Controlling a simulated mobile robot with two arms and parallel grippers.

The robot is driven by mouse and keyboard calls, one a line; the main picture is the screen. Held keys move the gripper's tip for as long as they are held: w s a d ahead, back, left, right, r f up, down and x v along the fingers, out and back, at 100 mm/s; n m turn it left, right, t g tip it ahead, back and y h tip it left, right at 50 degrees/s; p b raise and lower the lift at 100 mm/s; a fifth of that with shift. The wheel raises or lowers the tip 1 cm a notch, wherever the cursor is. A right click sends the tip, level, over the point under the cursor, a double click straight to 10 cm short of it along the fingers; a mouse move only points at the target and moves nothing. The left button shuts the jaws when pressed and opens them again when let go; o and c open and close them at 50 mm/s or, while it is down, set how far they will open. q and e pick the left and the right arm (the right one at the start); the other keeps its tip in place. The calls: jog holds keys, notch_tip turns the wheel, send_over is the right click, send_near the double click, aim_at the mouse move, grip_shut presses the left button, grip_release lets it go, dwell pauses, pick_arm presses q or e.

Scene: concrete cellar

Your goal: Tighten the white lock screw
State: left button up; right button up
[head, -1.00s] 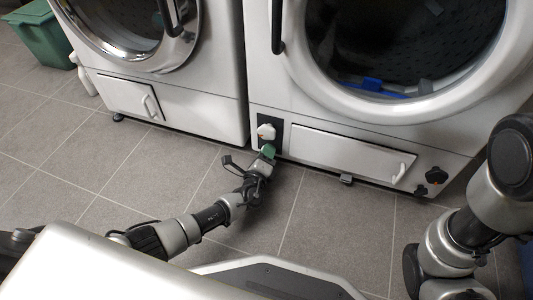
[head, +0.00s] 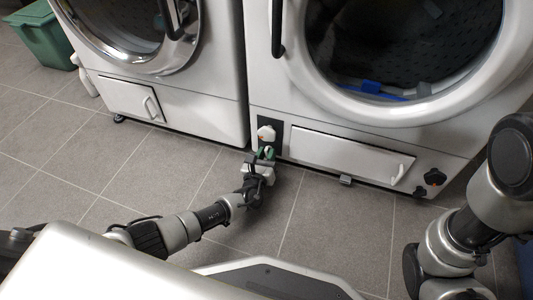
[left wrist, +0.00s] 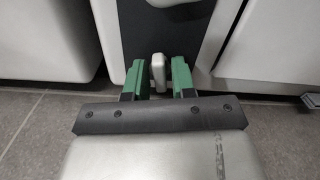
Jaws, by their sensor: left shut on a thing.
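The white lock screw (left wrist: 158,70) is a small pale upright tab on the dark panel (left wrist: 130,25) low on the right-hand machine. My left gripper (head: 266,152) is at the lower part of this panel, and its green fingers stand on either side of the tab, shut on it. In the head view the fingers and hand mostly hide the screw. A larger white knob (head: 266,133) sits just above on the same panel, and its lower edge shows at the top of the left wrist view (left wrist: 168,2). My right gripper is out of view.
A white flap with a handle (head: 345,157) is right of the panel, with a black knob (head: 436,177) farther right. Another white machine (head: 190,105) stands to the left. A green bin (head: 42,40) is at far left. The tiled floor (head: 100,180) in front is clear.

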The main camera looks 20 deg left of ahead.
pick_arm(q)
jog(key=m+p, duration=0.1)
jog(key=m, duration=0.4)
jog(key=shift+m, duration=0.3)
jog(key=shift+m+p, duration=0.65)
jog(key=shift+m, duration=0.95)
jog(key=o, duration=0.7)
jog(key=shift+s, duration=0.15)
